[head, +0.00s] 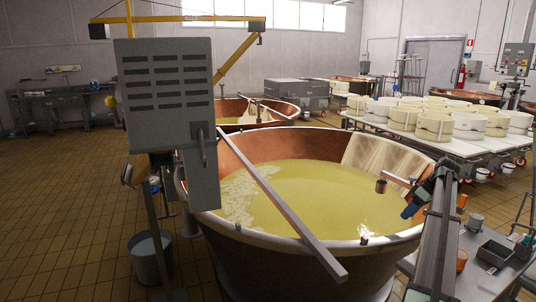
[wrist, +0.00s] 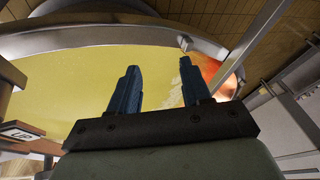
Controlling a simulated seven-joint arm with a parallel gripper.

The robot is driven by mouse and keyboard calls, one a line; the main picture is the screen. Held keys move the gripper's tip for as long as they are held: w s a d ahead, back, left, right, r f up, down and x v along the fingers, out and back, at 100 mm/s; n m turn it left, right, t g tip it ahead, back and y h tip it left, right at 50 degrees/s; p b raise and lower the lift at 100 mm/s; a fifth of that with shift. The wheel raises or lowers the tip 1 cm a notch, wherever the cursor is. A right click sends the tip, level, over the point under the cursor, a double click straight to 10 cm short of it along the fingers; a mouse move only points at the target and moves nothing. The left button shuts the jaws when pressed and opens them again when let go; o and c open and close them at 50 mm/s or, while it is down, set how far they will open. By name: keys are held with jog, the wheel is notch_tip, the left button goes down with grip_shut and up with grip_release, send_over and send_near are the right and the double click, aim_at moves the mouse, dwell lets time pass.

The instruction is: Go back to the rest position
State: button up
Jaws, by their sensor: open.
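My gripper (head: 411,208) is at the right rim of the large copper vat (head: 264,146) in the head view. Its two blue fingers stand apart in the wrist view (wrist: 160,82), with nothing held between them. Yellowish liquid (head: 300,195) fills much of the vat, with pale foam at its left. In the wrist view the liquid (wrist: 85,85) lies behind the fingers, and the vat's grey rim (wrist: 130,22) curves across the top. I cannot tell the exact height of the fingers over the liquid.
A grey vented cabinet (head: 168,95) stands at the vat's left. A long bar (head: 282,208) slants across the vat. A small brown cup-shaped part (head: 381,186) is near my gripper.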

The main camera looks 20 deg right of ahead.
jog(key=w+a+f+m, duration=0.1)
jog(key=a+f+m, duration=0.1)
jog(key=a+f, duration=0.5)
jog(key=w+a+f+m, duration=0.15)
jog(key=a+f, duration=0.25)
jog(key=a, duration=0.6)
jog(key=s+a+f+g, duration=0.2)
jog(key=s+a+f, duration=0.25)
jog(key=f, duration=0.55)
jog(key=s+a+f+g, duration=0.25)
jog(key=a+f, duration=0.25)
jog(key=f, duration=0.5)
jog(key=s+a+f+g, duration=0.2)
jog(key=s+a+f, duration=0.25)
jog(key=f, duration=0.55)
jog(key=s+a+f+g+h, duration=0.1)
jog(key=s+a+f, duration=0.25)
jog(key=a, duration=0.45)
jog(key=s+a+f+g, duration=0.1)
jog(key=s+a+f, duration=0.25)
jog(key=a, duration=0.45)
jog(key=s+a+f+h, duration=0.1)
jog(key=s+a+f, duration=0.2)
jog(key=a+f, duration=0.35)
jog(key=s+a+f+g+h, duration=0.1)
jog(key=s+a+h, duration=0.1)
jog(key=s+a, duration=0.9)
jog(key=s, duration=0.4)
jog(key=shift+f, duration=0.4)
